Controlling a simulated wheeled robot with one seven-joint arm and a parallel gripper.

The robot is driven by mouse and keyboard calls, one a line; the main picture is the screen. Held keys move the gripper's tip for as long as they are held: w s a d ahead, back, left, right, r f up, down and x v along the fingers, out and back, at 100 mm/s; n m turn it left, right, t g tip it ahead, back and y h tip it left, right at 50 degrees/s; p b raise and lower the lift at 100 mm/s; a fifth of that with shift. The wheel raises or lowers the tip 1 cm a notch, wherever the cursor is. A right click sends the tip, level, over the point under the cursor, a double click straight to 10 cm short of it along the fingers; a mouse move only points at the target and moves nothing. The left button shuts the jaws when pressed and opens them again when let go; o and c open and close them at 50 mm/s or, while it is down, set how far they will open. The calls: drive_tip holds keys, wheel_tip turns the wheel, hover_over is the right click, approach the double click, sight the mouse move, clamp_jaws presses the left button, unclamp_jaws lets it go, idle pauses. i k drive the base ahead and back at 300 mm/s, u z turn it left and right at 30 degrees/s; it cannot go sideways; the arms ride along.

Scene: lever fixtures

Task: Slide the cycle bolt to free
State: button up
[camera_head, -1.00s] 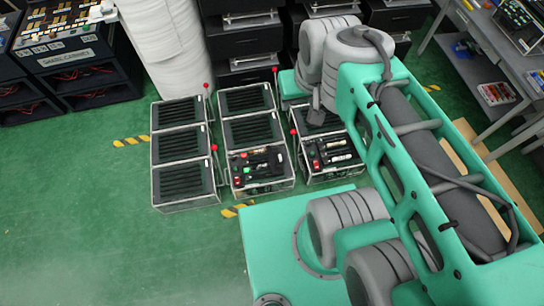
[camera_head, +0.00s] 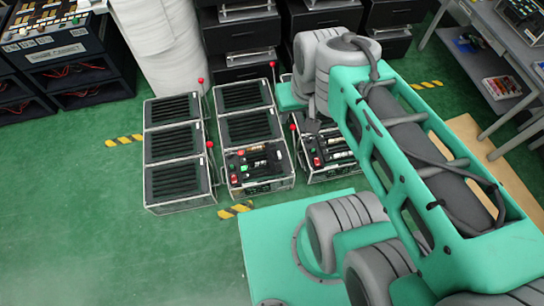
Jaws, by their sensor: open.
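The fixtures are low framed boxes in three columns on the floor. The middle front box (camera_head: 258,167) has a control panel with small red, green and black parts. The right front box (camera_head: 334,150) has a similar panel, partly covered by my arm. I cannot tell which small part is the cycle bolt; no label is readable. My gripper (camera_head: 313,125) shows only as a small grey part below my wrist, over the back of the right column. Its fingertips are hard to make out, and I see nothing held in it.
The left column (camera_head: 176,150) has dark slatted tops. Thin red-knobbed levers (camera_head: 210,145) stand up between the columns. Black cabinets (camera_head: 240,35) and a white roll (camera_head: 160,45) stand behind. A grey workbench (camera_head: 490,70) is at right. Green floor at left is clear.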

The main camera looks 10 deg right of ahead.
sight(272, 158)
drive_tip(key=u, duration=3.65)
drive_tip(key=k, duration=0.6)
drive_tip(key=z, duration=1.6)
drive_tip(key=i, duration=0.5)
drive_tip(key=u, duration=0.05)
